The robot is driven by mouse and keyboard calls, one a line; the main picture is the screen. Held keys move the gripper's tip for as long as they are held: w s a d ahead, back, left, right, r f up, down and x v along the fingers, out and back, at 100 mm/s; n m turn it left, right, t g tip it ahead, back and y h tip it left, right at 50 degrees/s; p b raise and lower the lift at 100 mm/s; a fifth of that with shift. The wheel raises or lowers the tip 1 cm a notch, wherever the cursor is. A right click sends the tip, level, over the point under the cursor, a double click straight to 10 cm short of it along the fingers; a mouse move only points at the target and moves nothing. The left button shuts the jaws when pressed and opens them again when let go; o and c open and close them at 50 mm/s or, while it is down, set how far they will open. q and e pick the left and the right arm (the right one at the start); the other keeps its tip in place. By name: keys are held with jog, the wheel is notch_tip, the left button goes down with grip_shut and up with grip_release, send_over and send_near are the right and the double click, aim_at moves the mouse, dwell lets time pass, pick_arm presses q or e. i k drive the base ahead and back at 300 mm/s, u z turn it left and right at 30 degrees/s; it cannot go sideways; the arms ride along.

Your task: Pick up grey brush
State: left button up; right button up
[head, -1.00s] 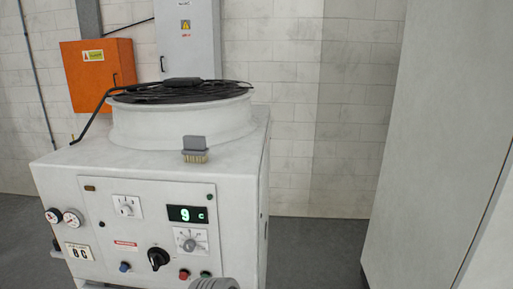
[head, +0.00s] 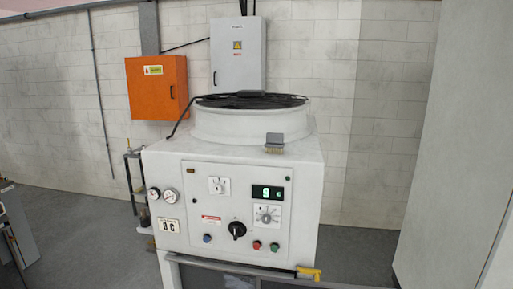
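The grey brush (head: 274,140) stands on the top of the white washer machine (head: 190,152), near its front edge and right of centre. Its grey block is up and its tan bristles point down onto the surface. It sits just in front of the round raised ring with the dark fan grille. Nothing touches it except the machine. Neither of my grippers shows in the head view.
The machine's front has dials, knobs and a green display (head: 267,192). A pipe with a yellow handle (head: 309,272) runs below. An orange box (head: 157,88) and a grey cabinet (head: 238,55) hang behind. A tall pale panel (head: 450,150) stands right.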

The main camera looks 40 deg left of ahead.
aim_at(275, 143)
jog(key=u, duration=1.35)
